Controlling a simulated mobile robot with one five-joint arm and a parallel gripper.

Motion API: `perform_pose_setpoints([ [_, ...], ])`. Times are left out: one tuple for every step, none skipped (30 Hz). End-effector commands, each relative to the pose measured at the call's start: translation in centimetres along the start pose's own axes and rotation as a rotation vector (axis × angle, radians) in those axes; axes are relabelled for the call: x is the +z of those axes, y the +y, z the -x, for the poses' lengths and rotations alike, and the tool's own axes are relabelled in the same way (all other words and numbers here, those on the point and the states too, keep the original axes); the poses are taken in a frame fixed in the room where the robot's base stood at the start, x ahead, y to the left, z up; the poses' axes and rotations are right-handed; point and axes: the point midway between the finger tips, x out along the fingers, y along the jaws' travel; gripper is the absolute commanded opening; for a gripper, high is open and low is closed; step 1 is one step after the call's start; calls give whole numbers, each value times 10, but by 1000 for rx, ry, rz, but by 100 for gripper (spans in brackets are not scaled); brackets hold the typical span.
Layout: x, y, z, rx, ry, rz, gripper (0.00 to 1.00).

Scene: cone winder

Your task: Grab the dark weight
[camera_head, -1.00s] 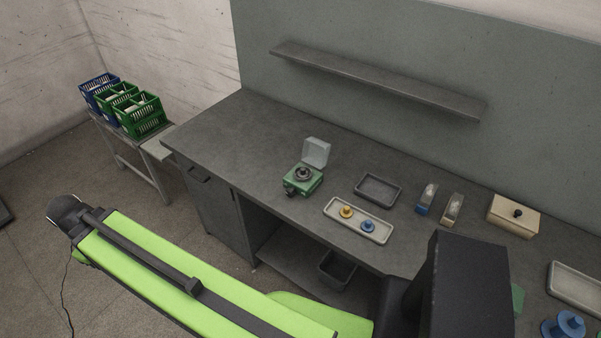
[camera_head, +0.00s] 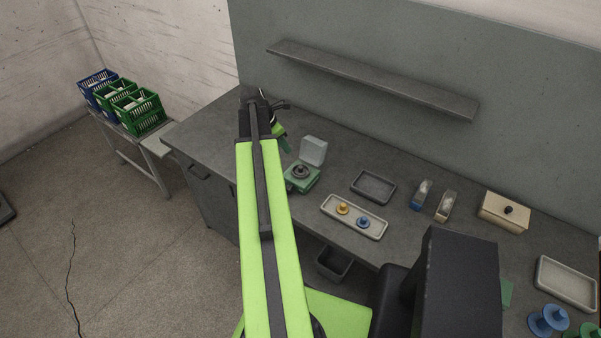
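A dark round weight (camera_head: 301,171) sits on top of a small green device (camera_head: 302,184) on the grey workbench. The device's clear lid (camera_head: 313,150) stands open behind it. My arm reaches up over the bench to the left of the device. My gripper (camera_head: 285,145) is at the arm's far end, above and left of the weight and apart from it. It is small and partly hidden by my arm, so I cannot tell whether its fingers are open or shut.
A light tray (camera_head: 374,230) with a yellow and a blue spool is right of the device. An empty dark tray (camera_head: 373,187), two small dispensers (camera_head: 445,207) and a beige box (camera_head: 508,212) stand farther right. A shelf (camera_head: 370,79) juts from the wall.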

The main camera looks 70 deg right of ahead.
Motion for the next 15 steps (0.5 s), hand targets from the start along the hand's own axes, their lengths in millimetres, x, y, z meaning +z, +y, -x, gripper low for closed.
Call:
perform_pose_setpoints([
  [-3, 0, -17, 0, 0, -1, 29],
  [-4, 1, -24, 0, 0, -1, 29],
  [-4, 1, -34, 0, 0, -1, 29],
  [-5, 1, -41, 0, 1, -1, 29],
  [-5, 1, -48, 0, 1, -1, 29],
  [-5, 1, -58, 0, 1, -1, 29],
  [-5, 1, -64, 0, 1, -1, 29],
  [-5, 1, -71, 1, 1, -2, 29],
  [-5, 1, -80, 1, 1, -2, 29],
  [-5, 1, -87, 1, 0, -1, 29],
  [-5, 1, -93, 1, 0, -1, 29],
  [-5, 1, -101, 1, 0, -1, 29],
  [-4, 1, -106, 1, 0, -1, 29],
  [-4, 1, -110, 1, 0, -1, 29],
  [-3, 1, -112, 1, 0, 0, 29],
])
